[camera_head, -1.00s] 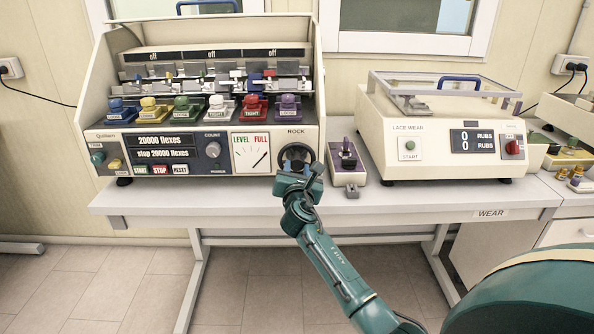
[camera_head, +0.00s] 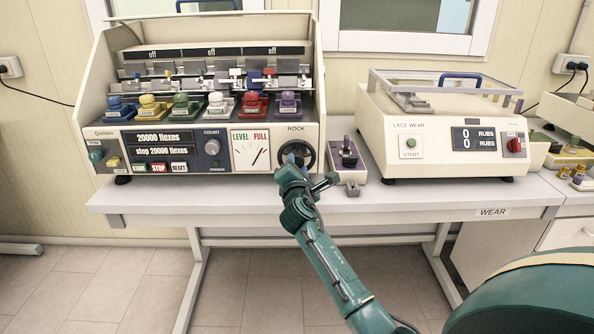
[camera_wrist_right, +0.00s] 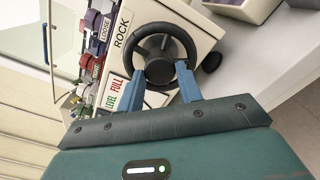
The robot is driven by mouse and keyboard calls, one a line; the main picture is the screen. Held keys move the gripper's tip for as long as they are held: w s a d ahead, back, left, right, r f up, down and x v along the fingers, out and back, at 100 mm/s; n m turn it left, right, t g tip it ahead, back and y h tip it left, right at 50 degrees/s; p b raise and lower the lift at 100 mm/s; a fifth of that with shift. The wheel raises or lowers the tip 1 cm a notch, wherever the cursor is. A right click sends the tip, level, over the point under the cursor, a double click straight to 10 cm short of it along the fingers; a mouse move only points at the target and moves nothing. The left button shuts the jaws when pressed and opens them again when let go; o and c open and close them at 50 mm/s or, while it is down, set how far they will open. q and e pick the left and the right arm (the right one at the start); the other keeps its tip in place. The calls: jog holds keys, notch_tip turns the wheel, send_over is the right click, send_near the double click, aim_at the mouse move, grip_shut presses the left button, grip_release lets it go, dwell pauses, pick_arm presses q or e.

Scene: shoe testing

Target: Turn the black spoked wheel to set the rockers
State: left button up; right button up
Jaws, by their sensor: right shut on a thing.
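The black spoked wheel (camera_head: 312,152) is on the front right of the cream flexing machine, under the word ROCK. My right gripper (camera_head: 293,160) reaches up to it from below and hides its lower left. The rockers (camera_head: 210,85) are a row of grey plates above several coloured shoes. The LEVEL/FULL dial (camera_head: 250,150) left of the wheel has its needle tilted up to the right. My left gripper is not in view.
The cream lace wear machine (camera_head: 440,140) is farther right.

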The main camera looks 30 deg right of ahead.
jog(key=m+b, duration=0.1)
jog(key=m, duration=0.2)
jog(key=shift+f, duration=0.1)
jog(key=shift+m, duration=0.8)
jog(key=m+b, duration=0.2)
jog(key=m, duration=0.1)
jog(key=shift+m, duration=1.2)
jog(key=m+b, duration=0.1)
jog(key=m, duration=0.1)
jog(key=shift+m, duration=0.4)
jog(key=shift+m+b, duration=0.5)
jog(key=shift+m, duration=0.4)
jog(key=m+b, duration=0.1)
jog(key=m, duration=0.4)
jog(key=shift+m, duration=0.3)
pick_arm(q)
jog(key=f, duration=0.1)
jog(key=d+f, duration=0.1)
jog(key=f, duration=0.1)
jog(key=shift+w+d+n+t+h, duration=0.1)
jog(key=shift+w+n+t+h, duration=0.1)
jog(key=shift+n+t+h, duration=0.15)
pick_arm(e)
jog(key=m, duration=0.5)
